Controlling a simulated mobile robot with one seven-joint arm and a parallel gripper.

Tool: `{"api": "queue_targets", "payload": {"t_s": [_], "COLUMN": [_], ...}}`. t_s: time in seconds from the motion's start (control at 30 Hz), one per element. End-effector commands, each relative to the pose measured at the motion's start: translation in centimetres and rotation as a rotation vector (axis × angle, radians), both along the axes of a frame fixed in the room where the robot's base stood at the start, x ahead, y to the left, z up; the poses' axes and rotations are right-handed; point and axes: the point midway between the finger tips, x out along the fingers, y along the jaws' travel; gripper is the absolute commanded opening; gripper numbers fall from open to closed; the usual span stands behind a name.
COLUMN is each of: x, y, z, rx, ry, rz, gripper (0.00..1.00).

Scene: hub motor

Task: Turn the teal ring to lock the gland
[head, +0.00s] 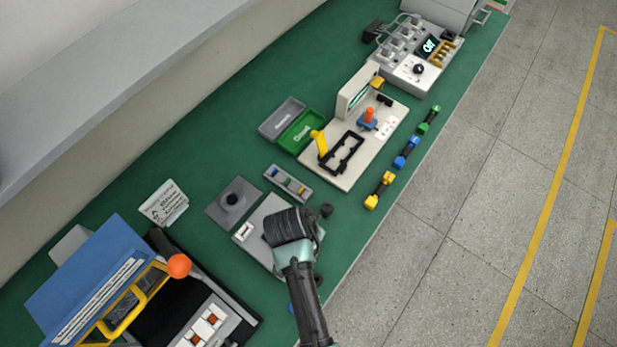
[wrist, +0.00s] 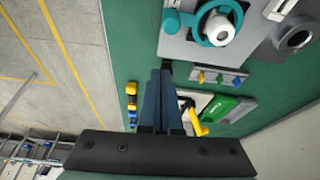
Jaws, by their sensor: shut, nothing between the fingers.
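In the wrist view, the teal ring (wrist: 201,14) sits around a white round gland (wrist: 221,31) on a grey plate (wrist: 178,47). A teal tab sticks out from the ring to the left. My gripper (wrist: 167,68) is shut and empty, its two dark fingers together. The fingertips appear below the tab in the picture, apart from the ring; their height above the bench is hard to tell. In the head view, my wrist and arm cover much of the grey plate (head: 251,248) and hide the teal ring, gland and fingertips.
A dark block with a round socket (head: 233,200) and a small tray of coloured pieces (head: 288,184) stand close by. A blue machine with an orange ball (head: 179,265) is at lower left. A yellow-levered fixture (head: 319,142) stands farther up the green bench.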

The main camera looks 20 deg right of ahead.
Motion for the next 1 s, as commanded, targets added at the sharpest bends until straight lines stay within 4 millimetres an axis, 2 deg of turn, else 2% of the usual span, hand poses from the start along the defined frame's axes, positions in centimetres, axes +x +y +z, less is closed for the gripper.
{"api": "queue_targets", "payload": {"t_s": [0.2,0.37,1.0], "x": [-0.3,-0.4,-0.5], "y": [1.0,1.3,1.4], "z": [2.9,3.9,4.2], "rx": [-0.001,0.0,0.0], "ry": [-0.003,-0.001,0.0], "rz": [0.0,0.0,-0.001], "gripper": [0.0,0.0,0.0]}}
